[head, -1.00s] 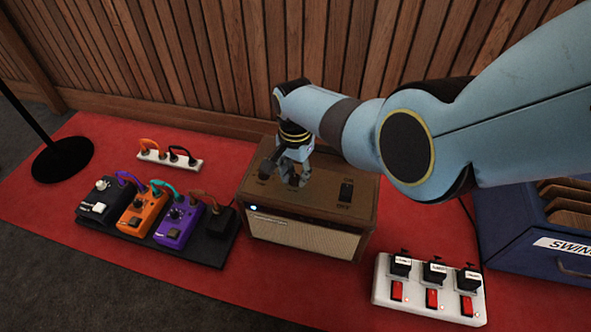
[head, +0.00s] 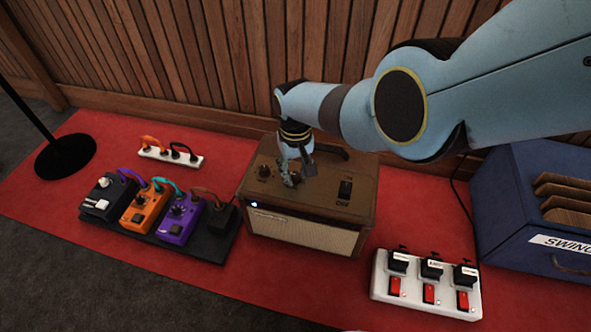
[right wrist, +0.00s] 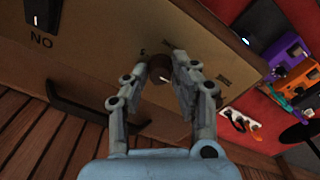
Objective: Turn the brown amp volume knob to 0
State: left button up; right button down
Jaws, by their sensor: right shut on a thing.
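The brown amp (head: 252,190) stands on the red carpet with its controls on top. My right gripper (head: 291,178) points down at the amp's top. It is shut on a small dark round knob (right wrist: 160,73), seen between the fingertips in the right wrist view. The fingers hide most of this knob in the head view. The knob markings are too small to read, so I cannot tell where the pointer stands. My left gripper is not in view.
A black rocker switch (head: 345,190) is right of the gripper on the amp, and a dark carry handle (right wrist: 85,110) is behind it. A pedalboard (head: 215,245) lies left, a white switch box (head: 425,301) front right, a blue crate (head: 515,225) right.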

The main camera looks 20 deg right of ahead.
aim_at(295, 174)
jog(key=shift+n, duration=1)
jog(key=c, duration=1)
grip_release()
jog(key=shift+c, duration=0.2)
notch_tip(295, 174, up, 12)
